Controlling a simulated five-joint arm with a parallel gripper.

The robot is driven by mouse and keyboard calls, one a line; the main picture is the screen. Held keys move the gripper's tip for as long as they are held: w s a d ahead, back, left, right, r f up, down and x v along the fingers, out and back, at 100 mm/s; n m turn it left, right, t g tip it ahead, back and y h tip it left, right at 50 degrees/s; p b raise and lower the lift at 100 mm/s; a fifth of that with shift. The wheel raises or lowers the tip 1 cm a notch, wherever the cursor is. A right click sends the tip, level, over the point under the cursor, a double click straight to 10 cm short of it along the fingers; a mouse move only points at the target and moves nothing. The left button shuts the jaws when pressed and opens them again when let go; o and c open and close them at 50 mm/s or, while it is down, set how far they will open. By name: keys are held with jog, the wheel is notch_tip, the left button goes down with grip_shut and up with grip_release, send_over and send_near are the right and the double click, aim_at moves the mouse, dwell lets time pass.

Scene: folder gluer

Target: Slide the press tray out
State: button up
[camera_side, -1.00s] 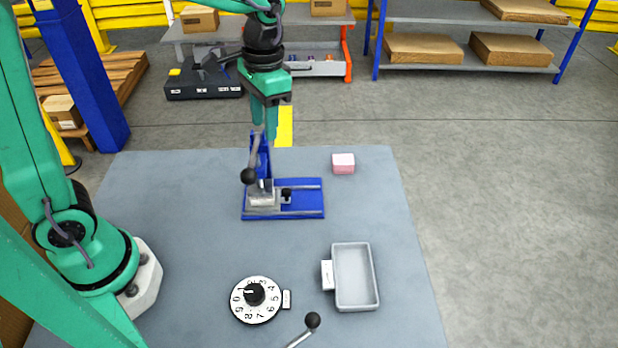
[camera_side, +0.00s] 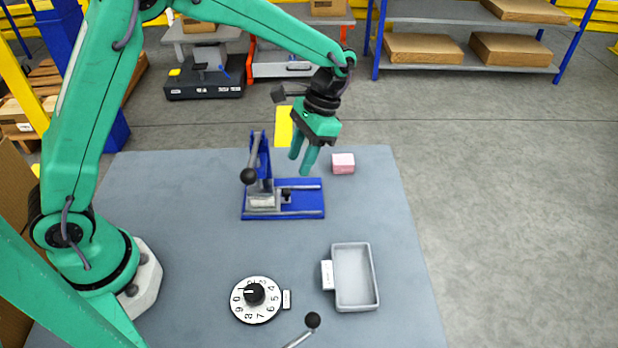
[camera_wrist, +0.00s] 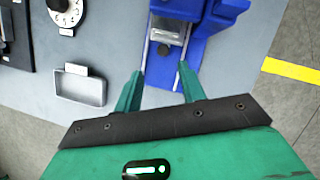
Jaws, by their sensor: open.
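The blue press (camera_side: 312,206) stands on the grey mat, with two rails along its base and a lever ending in a black ball. The grey press tray (camera_side: 262,201) sits at the left end of the rails, under the press column. A small black knob (camera_side: 286,193) is at its right side. My gripper (camera_side: 299,166) is open and empty, above and behind the right end of the rails, apart from the tray. In the wrist view, my open fingers (camera_wrist: 160,70) point toward the rails, with the black knob (camera_wrist: 163,50) ahead between them.
A pink-and-white block (camera_side: 343,163) lies just right of the press. A grey open bin (camera_side: 376,285) and a numbered dial (camera_side: 256,312) are nearer the front. A black-balled lever (camera_side: 312,320) shows at the front edge. The mat between the press and bin is clear.

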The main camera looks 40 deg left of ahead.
aim_at(287, 190)
jog(key=shift+f, duration=0.1)
jog(key=shift+a+x, duration=0.15)
jog(key=shift+x, duration=1.75)
jog(key=shift+a+x, duration=0.15)
jog(key=shift+x, duration=1.75)
